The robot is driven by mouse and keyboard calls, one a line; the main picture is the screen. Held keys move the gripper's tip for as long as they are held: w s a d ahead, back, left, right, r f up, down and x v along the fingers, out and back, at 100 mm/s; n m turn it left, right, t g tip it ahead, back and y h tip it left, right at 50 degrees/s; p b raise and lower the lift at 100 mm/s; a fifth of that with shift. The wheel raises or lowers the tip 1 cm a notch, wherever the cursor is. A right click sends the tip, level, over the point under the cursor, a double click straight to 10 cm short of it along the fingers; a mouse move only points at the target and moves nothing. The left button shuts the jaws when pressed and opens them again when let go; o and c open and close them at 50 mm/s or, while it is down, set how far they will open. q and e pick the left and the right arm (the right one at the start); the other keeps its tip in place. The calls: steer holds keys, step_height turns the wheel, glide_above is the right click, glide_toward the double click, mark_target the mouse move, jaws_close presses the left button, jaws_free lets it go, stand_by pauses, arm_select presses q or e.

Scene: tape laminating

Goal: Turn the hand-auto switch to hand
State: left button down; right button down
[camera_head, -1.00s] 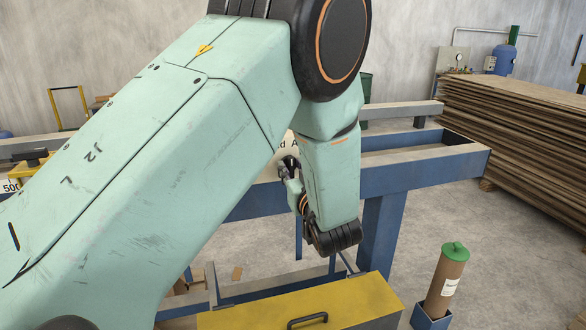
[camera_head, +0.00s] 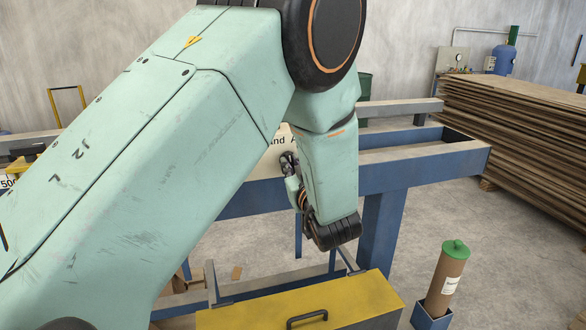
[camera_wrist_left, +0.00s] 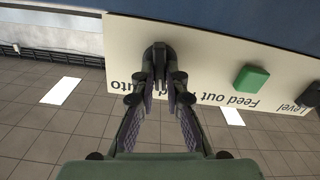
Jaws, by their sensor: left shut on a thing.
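The hand-auto switch is a dark knob (camera_wrist_left: 158,54) on a cream panel (camera_wrist_left: 205,55), upside down in the left wrist view. My left gripper (camera_wrist_left: 158,72) is shut on this knob, its fingertips meeting around it. The fingers cover most of the label, leaving "uto" readable. In the head view, my left gripper (camera_head: 288,162) is small and partly hidden behind my arm. The panel (camera_head: 276,142) shows there with part of its label, "and A". The knob's pointing direction cannot be told.
A green button (camera_wrist_left: 251,79) sits on the panel near "Feed out" and "Level". A blue frame (camera_head: 400,172) stands around the work area. A yellow box (camera_head: 300,300), a brown green-capped tube (camera_head: 446,282) and stacked boards (camera_head: 530,130) are nearby.

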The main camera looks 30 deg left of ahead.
arm_select(q)
steer(key=shift+s+f+n+b, duration=0.1)
steer(key=shift+n+b, duration=1.75)
steer(key=shift+n, duration=0.55)
steer(key=c, duration=1.4)
jaws_free()
steer(key=shift+w+a, duration=0.15)
steer(key=shift+w, duration=0.05)
steer(key=shift+s, duration=0.1)
